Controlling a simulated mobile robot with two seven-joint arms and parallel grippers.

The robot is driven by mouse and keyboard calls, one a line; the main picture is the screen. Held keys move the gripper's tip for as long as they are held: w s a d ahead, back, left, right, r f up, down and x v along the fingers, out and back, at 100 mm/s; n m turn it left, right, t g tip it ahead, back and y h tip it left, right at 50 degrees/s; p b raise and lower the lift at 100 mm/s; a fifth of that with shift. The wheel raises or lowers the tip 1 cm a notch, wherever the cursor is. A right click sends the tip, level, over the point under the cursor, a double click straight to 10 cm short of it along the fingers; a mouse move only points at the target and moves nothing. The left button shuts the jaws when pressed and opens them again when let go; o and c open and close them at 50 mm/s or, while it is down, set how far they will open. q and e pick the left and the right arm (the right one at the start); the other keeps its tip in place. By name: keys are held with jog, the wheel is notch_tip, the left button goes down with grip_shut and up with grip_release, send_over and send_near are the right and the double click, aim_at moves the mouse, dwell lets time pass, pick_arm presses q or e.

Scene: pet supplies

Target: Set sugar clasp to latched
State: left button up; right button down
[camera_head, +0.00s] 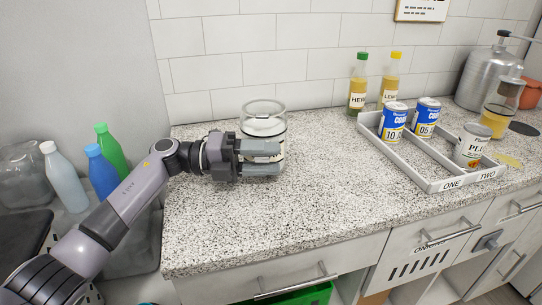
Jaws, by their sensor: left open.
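A clear glass jar (264,127) with pale contents stands on the speckled counter near the wall. It appears to be the sugar jar, but its label is mostly covered. My left gripper (278,159) is in front of the jar, with its fingers pointing right across the lower front. The fingers are apart and I see nothing between them. The clasp is not discernible; the gripper hides part of the jar's front. I cannot tell whether the fingers touch the glass. My right gripper is not in view.
A white divided tray (437,184) holds several cans at the right. Two bottles (358,86) stand behind it, and a metal canister (487,75) is at the far right. Coloured bottles (103,173) stand left. The counter front (270,225) is clear.

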pick_arm(q)
jog(key=shift+d, duration=0.55)
grip_shut()
jog(key=shift+s+r+n+p, duration=0.15)
jog(key=shift+r+n+p, duration=0.15)
jog(key=shift+n+p, duration=0.7)
jog(key=shift+r+n+p, duration=0.2)
jog(key=shift+n+p, duration=0.4)
jog(key=shift+p, duration=0.3)
jog(key=n+p, duration=0.2)
jog(key=shift+s+r+n, duration=0.15)
jog(key=shift+r+n, duration=0.15)
jog(key=shift+n+p, duration=0.65)
jog(key=shift+n, duration=0.05)
